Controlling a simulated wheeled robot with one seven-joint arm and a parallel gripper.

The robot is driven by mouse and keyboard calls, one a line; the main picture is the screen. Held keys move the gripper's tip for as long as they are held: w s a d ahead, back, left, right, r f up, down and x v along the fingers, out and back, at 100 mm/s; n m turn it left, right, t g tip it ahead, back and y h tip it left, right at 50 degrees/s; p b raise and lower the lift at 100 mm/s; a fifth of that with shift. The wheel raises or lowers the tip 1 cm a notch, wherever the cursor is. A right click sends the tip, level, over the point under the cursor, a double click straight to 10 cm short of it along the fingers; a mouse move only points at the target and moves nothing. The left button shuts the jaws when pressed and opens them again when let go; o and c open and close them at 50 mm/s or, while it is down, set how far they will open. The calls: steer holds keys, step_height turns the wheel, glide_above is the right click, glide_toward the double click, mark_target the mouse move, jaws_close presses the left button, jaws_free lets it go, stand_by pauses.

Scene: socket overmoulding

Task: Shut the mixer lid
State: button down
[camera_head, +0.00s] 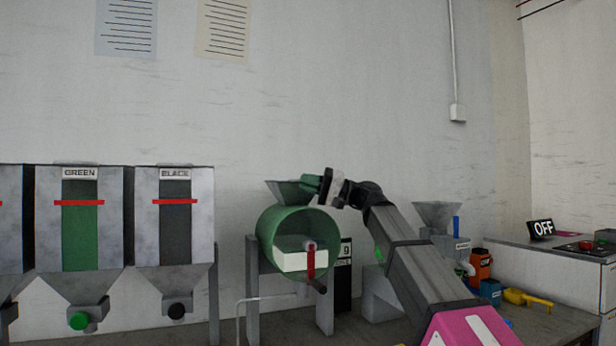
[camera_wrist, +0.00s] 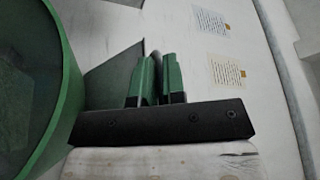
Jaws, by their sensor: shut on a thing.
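The mixer is a green drum (camera_head: 265,240) on a grey stand, its round front facing me, with a hopper (camera_head: 285,192) on top. A red lever with a dark end (camera_head: 311,262) sits at the front. My gripper (camera_head: 312,184) is at the right rim of the hopper. In the wrist view my gripper (camera_wrist: 157,75) has its green fingers closed on a narrow dark piece (camera_wrist: 155,58), of which only the upper end shows. A dark flat panel (camera_wrist: 110,75) lies beside the fingers, with the drum rim (camera_wrist: 72,90) to its left. I cannot clearly tell the lid from the hopper.
Green (camera_head: 80,225) and black (camera_head: 174,225) material bins stand to the left. Right of my arm are another grey hopper machine (camera_head: 437,215), orange (camera_head: 480,264) and blue (camera_head: 491,291) containers, a yellow tool (camera_head: 525,299) and an OFF sign (camera_head: 541,229).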

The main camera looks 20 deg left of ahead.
steer(key=shift+w+a+f, duration=0.1)
steer(key=shift+w+a, duration=0.15)
steer(key=shift+w, duration=0.1)
steer(key=c, duration=1.2)
jaws_free()
steer(key=shift+w+a, duration=0.1)
steer(key=shift+d+f, duration=0.1)
steer(key=shift+d, duration=0.1)
steer(key=v, duration=1)
steer(key=shift+d, duration=0.2)
